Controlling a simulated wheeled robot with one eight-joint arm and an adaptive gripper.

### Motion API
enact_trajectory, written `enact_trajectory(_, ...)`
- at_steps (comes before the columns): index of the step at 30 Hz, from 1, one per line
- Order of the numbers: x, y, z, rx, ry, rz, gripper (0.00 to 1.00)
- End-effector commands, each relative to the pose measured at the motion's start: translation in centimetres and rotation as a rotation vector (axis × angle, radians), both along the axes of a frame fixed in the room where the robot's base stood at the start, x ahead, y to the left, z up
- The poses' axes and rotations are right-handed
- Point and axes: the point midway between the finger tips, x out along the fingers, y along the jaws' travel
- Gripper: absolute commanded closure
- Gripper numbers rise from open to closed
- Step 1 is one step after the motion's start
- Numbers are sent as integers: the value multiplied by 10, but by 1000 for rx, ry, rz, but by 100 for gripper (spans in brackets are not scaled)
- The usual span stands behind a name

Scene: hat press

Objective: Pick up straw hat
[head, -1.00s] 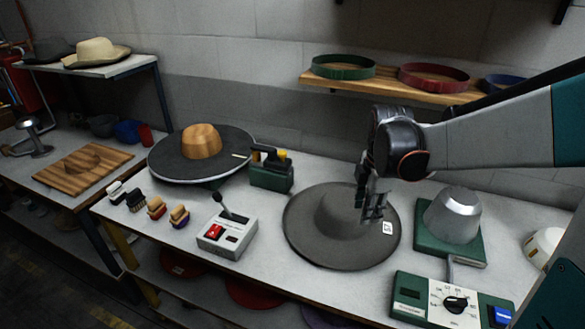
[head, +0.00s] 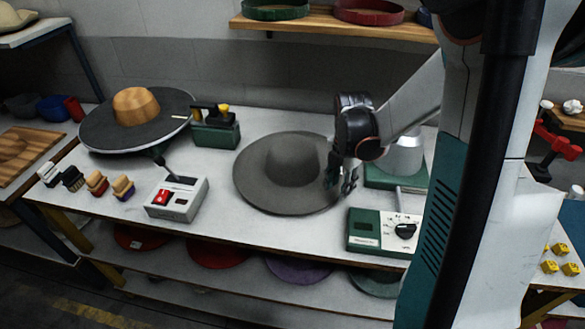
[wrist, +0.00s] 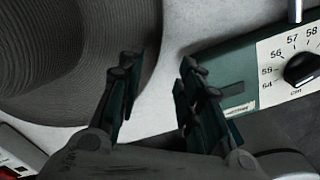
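The cream straw hat (head: 14,18) shows only in part at the top left corner of the head view, on a raised side shelf (head: 40,32). My gripper (head: 342,180) is far to its right, at the right brim of a grey felt hat (head: 292,163) on the bench. In the wrist view my gripper (wrist: 160,72) has its two fingers apart with nothing between them. The grey hat's brim (wrist: 60,85) lies left of the fingers there. I cannot tell whether a finger touches it. The straw hat is not in the wrist view.
A green dial box (head: 375,232) and a metal cone block (head: 405,155) stand close right of my gripper. A grey switch box (head: 178,198), brushes and a wide-brimmed wooden block (head: 135,106) lie left. A shelf (head: 330,26) with bands hangs behind.

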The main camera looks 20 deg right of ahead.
Motion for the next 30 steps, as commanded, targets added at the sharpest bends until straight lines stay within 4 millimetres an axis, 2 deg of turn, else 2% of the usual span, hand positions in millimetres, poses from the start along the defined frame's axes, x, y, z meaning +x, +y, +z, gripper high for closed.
enact_trajectory(5,2,-1,-10,0,0,0,67)
enact_trajectory(15,8,-4,-53,0,0,-1,67)
enact_trajectory(22,8,-4,-53,0,0,-1,67)
enact_trajectory(23,8,-4,-53,0,0,-1,71)
enact_trajectory(27,8,-4,-53,0,0,-1,100)
enact_trajectory(30,8,-4,-53,0,0,-1,100)
